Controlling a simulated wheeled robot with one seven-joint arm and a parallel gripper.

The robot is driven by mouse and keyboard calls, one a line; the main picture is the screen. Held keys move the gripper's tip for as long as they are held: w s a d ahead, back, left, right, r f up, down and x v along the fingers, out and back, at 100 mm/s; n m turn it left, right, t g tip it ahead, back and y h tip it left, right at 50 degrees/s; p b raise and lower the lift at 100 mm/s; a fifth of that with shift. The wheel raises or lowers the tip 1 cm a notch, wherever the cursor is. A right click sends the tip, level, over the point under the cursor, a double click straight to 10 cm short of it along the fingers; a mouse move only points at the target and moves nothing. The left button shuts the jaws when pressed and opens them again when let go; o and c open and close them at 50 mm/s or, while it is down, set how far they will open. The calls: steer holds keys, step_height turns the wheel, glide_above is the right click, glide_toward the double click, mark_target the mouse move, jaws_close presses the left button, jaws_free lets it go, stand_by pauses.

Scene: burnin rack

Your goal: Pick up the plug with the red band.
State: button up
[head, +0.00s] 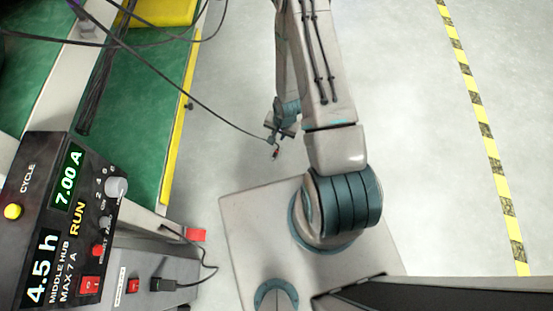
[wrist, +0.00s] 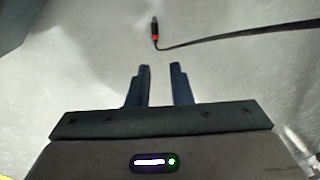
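The plug with the red band (wrist: 154,36) is small and dark, and lies ahead of the fingertips in the wrist view, apart from them. Its black cable runs off to the right there. In the head view the plug (head: 276,153) hangs in the air at the end of a long cable from the upper left, just below my gripper (head: 271,131). In the wrist view my gripper (wrist: 160,67) is open, with a bare gap between its two dark fingers.
A control box (head: 62,215) with lit displays stands at the left. A second black plug (head: 160,285) with a cable is at the grey unit below it. A green bench surface (head: 120,110) has a yellow edge. Open floor (head: 420,150) lies to the right.

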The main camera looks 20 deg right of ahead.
steer(key=b, duration=0.2)
glide_toward(274, 158)
steer(key=b, duration=0.1)
steer(key=f+b, duration=0.2)
steer(key=shift+s+a+f+m, duration=0.15)
steer(key=shift+s+a+m, duration=0.2)
steer(key=shift+m, duration=0.05)
steer(key=shift+w+f+b, duration=0.25)
steer(key=shift+f+b, duration=0.4)
steer(key=shift+f, duration=0.25)
steer(key=shift+w+f+b, duration=0.25)
steer(key=shift+f+b, duration=0.35)
steer(key=shift+f, duration=0.35)
steer(key=shift+w+f+b, duration=0.2)
steer(key=shift+f+b, duration=0.45)
steer(key=shift+f, duration=0.25)
steer(key=shift+r, duration=0.1)
jaws_close()
